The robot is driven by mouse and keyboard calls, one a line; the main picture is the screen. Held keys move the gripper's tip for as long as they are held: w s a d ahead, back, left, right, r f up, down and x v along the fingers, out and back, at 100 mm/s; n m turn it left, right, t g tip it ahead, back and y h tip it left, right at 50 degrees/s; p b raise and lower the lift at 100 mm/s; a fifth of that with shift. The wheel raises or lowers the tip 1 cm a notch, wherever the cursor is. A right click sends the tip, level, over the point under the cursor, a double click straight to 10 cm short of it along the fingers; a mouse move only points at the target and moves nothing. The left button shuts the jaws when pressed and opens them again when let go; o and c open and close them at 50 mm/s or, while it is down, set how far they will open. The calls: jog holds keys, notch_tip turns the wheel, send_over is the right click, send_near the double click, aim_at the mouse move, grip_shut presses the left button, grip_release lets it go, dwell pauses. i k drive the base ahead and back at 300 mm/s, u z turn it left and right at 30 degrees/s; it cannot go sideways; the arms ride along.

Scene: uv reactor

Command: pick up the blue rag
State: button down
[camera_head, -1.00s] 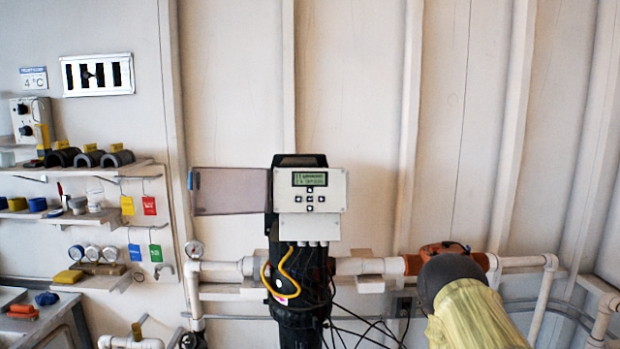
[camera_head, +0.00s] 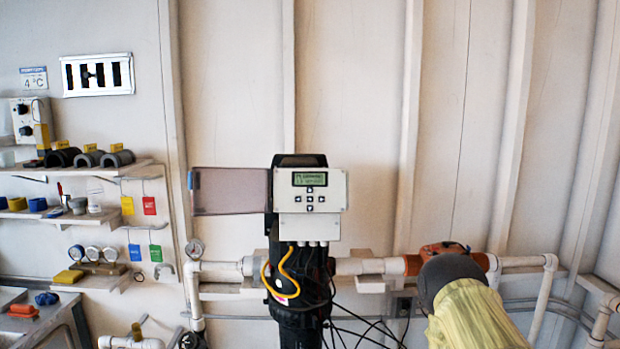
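A small crumpled blue thing, which looks like the blue rag (camera_head: 47,298), lies on the grey worktop at the lower left, just behind an orange object. It is too small to make out in detail. My gripper is not in view. A yellow and grey part at the lower right looks like a link of my arm, far to the right of the rag.
The worktop (camera_head: 62,318) carries the orange object (camera_head: 24,311). Shelves (camera_head: 140,170) with fittings and gauges hang above it. A black reactor with a control box (camera_head: 312,190) and open cover (camera_head: 230,191) stands mid-view. White pipes (camera_head: 215,267) run along the wall.

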aim_at(49, 298)
jog(key=u, duration=1.45)
